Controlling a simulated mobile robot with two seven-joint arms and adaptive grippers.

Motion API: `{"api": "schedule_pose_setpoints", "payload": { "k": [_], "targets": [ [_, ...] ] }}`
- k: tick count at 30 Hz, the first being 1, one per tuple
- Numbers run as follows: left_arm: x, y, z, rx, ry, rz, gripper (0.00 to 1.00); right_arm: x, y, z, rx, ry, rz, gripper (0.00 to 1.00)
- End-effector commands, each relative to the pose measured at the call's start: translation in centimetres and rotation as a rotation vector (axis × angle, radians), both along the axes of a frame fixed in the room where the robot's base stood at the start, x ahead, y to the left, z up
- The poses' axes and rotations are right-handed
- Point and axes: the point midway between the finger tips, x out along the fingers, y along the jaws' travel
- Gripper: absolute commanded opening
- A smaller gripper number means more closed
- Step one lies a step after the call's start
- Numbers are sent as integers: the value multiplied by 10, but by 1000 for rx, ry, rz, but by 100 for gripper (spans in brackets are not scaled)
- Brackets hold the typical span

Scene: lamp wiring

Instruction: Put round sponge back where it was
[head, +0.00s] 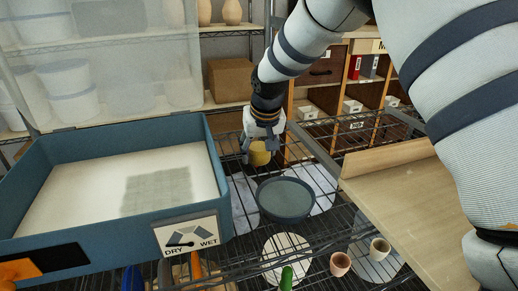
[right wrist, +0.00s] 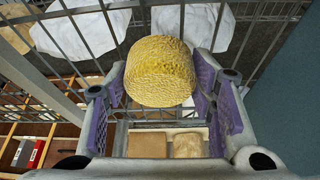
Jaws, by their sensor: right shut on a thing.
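The round sponge (head: 260,154) is yellow and coarse-textured. My right gripper (head: 262,150) is shut on it, above the wire shelf and just behind the grey round dish (head: 286,199). In the right wrist view the sponge (right wrist: 161,70) sits between the two purple-padded fingers (right wrist: 164,88). The sponge's underside and whether it touches the wire rack are unclear. My left gripper is not in view.
A blue-walled tray (head: 215,176) with a DRY/WET sign (head: 187,236) stands left. A wooden board (head: 400,203) lies right. Two small pots (head: 340,263) are at the front right. Shelves with a cardboard box (head: 230,80) stand behind. White round pieces lie below the wire rack.

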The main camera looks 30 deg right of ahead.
Motion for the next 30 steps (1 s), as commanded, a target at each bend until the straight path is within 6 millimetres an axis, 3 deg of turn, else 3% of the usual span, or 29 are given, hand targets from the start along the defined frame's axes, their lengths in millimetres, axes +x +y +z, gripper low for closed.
{"api": "schedule_pose_setpoints", "payload": {
  "k": [1, 2, 4, 16, 27, 30],
  "targets": [
    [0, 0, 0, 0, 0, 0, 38, 0, 0, -2, 0, 2, 0, 28],
    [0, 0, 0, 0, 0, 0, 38, 0, 0, -2, 0, 2, 0, 57],
    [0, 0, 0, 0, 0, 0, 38, 0, 0, -2, -1, 1, 0, 70],
    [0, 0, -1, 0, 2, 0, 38, -2, 1, 7, 0, 0, 1, 70],
    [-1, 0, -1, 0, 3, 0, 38, -34, 12, 91, -1, -3, 1, 70],
    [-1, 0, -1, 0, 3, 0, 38, -40, 13, 104, -2, -1, 1, 70]
  ]
}}
